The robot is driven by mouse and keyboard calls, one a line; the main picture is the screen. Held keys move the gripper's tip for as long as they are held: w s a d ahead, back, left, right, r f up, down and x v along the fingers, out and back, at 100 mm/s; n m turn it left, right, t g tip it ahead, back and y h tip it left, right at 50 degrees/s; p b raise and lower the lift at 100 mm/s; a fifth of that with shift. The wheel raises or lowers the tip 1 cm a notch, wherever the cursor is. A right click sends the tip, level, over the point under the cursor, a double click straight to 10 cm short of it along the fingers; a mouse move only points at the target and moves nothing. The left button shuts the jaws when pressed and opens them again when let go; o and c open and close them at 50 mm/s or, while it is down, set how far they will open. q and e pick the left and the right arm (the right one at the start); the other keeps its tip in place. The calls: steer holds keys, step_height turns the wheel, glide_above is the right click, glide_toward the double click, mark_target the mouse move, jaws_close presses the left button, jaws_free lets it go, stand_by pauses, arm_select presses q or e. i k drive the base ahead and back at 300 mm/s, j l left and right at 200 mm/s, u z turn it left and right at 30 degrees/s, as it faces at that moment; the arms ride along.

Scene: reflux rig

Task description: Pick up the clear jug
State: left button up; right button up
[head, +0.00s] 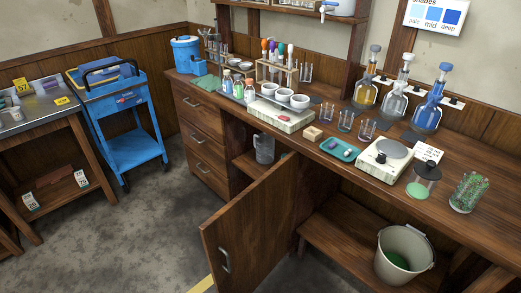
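A clear, greyish jug (265,149) with a handle stands upright on a shelf inside the open cupboard (243,160) under the wooden bench. Its lower part is close to the top edge of the open cupboard door (250,225). The door swings out toward the front, with a metal handle on its face. Neither of my grippers is in the head view.
The bench (470,240) above carries white bowls, glass beakers, a scale (386,157) and pump bottles. A bucket (402,255) stands on the lower shelf at right. A blue cart (135,150) stands at left. The floor (150,225) between is clear.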

mark_target(262, 147)
steer(key=i+j, duration=0.2)
steer(key=j, duration=0.2)
steer(key=i+j+z, duration=0.1)
steer(key=j, duration=0.25)
steer(key=i+j, duration=0.25)
steer(key=j, duration=0.15)
steer(key=i+j, duration=0.15)
steer(key=j, duration=0.25)
steer(key=i+j+z, duration=0.1)
steer(key=j, duration=0.3)
steer(key=i, duration=0.1)
